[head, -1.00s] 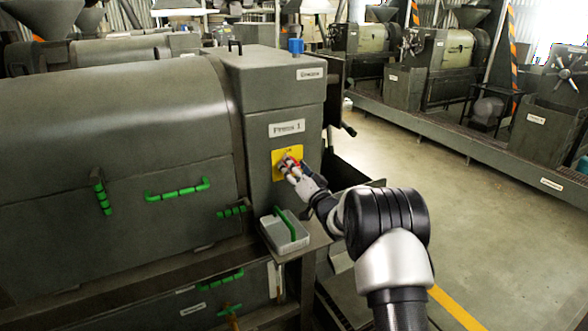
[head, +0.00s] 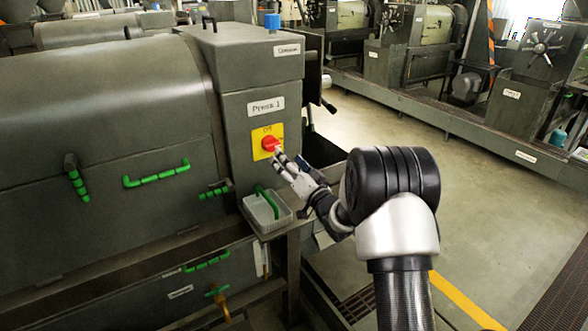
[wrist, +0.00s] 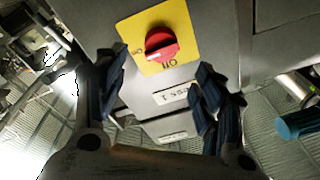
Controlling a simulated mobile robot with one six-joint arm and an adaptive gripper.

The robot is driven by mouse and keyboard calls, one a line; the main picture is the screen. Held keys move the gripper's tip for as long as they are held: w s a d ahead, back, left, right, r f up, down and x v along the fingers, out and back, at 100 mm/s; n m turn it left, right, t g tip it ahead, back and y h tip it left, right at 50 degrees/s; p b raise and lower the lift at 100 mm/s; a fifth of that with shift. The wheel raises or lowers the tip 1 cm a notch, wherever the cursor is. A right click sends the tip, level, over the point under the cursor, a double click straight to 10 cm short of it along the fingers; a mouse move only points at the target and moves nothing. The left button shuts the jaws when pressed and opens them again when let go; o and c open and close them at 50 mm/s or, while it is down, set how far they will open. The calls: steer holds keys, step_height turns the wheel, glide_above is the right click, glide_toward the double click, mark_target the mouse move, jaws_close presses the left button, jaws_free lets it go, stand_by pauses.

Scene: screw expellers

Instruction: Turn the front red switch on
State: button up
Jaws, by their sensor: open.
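The red switch (head: 270,143) is a round knob on a yellow plate (head: 263,151), on the front of the grey press housing below the "Press 1" label. In the wrist view the knob (wrist: 162,43) shows unobstructed, with a white mark on its lower left edge.
A grey tray (head: 283,217) with a green-handled item sits on a ledge below the switch. The press body (head: 95,100) with green handles fills the left. Open floor (head: 400,150) lies to the right; other machines stand behind.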

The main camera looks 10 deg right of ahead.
steer(key=shift+v, duration=1.75)
steer(key=shift+r, duration=0.1)
steer(key=s+d+r+g+h, duration=0.1)
steer(key=s+r+g+h, duration=0.6)
steer(key=s, duration=0.5)
steer(key=s+a+f+n+g, duration=0.1)
steer(key=s+g, duration=0.1)
steer(key=s, duration=0.9)
steer(key=s+a+f+n+g, duration=0.1)
steer(key=s+a+g, duration=0.1)
steer(key=s, duration=0.9)
steer(key=s+a+f+n+g+y, duration=0.1)
steer(key=s+g, duration=0.1)
steer(key=s, duration=1)
steer(key=shift+a+f+g, duration=0.35)
steer(key=shift+a+g, duration=0.05)
steer(key=shift+s, duration=0.1)
